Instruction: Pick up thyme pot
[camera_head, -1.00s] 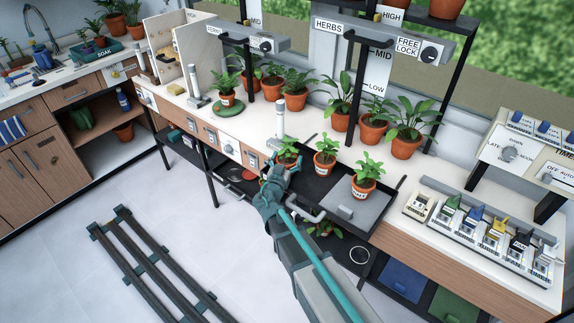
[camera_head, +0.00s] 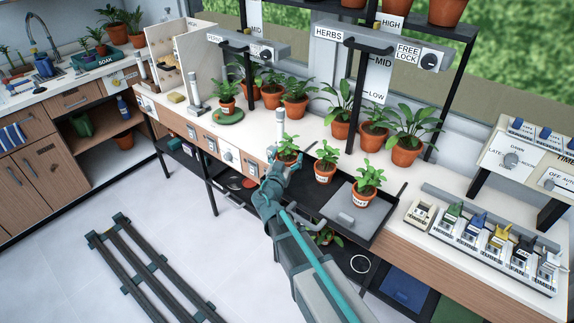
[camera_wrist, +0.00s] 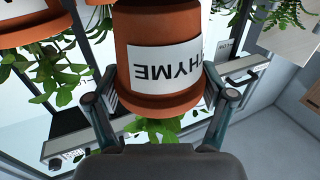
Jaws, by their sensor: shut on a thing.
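The thyme pot (camera_wrist: 150,85) is a terracotta pot with a white label reading THYME, upside down in the wrist view. Green leaves show at its rim. My gripper (camera_wrist: 160,95) is shut on it, one finger on each side. In the head view the thyme pot (camera_head: 287,156) is at the left end of the dark tray (camera_head: 384,229), with my gripper (camera_head: 277,172) in front of it. The fingertips are hard to make out there. I cannot tell whether the pot touches the tray.
Two more labelled herb pots, a middle one (camera_head: 325,171) and a right one (camera_head: 363,206), stand in the tray to the right. A white cylinder (camera_head: 280,128) stands just behind the held pot. The herbs shelf (camera_head: 395,50) overhangs the counter.

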